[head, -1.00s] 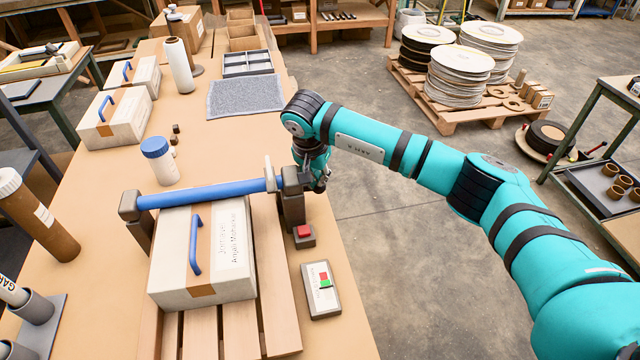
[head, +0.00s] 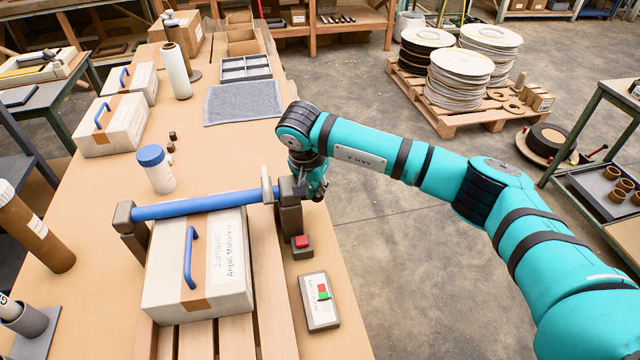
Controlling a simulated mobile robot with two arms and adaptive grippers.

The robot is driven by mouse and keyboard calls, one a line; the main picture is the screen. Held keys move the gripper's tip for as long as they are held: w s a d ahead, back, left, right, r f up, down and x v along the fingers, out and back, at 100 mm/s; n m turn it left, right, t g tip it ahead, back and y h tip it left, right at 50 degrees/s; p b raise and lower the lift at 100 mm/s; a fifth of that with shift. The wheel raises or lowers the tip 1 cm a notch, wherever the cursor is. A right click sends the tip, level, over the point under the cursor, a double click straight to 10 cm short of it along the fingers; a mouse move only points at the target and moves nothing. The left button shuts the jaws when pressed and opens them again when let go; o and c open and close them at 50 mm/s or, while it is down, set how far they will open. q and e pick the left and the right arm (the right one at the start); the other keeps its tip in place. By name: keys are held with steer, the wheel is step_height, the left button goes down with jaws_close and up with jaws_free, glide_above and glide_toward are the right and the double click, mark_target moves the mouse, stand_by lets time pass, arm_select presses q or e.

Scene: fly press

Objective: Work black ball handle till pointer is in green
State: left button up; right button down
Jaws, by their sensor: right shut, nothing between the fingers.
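My right gripper (head: 318,192) is shut and empty, pointing down beside the dark post at the right end of the blue bar (head: 200,205). I cannot make out the black ball handle; my gripper and wrist cover that side of the post. I cannot tell whether the fingers touch anything there. The gauge plate (head: 320,316) lies on the bench in front of the post. It has a red patch (head: 322,289) and a green patch (head: 324,297). Its pointer is too small to tell. My left gripper is out of view.
A labelled carton (head: 225,285) with a blue handle sits on wooden slats under the bar. A red button block (head: 301,242) stands between post and gauge plate. A blue-capped jar (head: 157,172) stands behind the bar.

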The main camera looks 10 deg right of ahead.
steer(key=shift+s+a+f+n+g, duration=0.15)
steer(key=shift+s+a+f, duration=0.25)
steer(key=shift+s+f, duration=0.15)
steer(key=shift+s+a+f+n+g, duration=0.15)
steer(key=shift+s+a+f, duration=0.2)
steer(key=shift+s+f, duration=0.2)
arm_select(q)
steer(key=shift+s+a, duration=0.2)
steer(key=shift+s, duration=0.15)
arm_select(e)
steer(key=w+d+v, duration=0.1)
steer(key=v, duration=0.8)
steer(key=shift+w+r+t, duration=0.4)
steer(key=shift+r, duration=0.25)
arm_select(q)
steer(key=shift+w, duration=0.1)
arm_select(e)
steer(key=shift+w+d+f, duration=0.1)
steer(key=shift+d, duration=0.25)
steer(key=shift+m, duration=0.4)
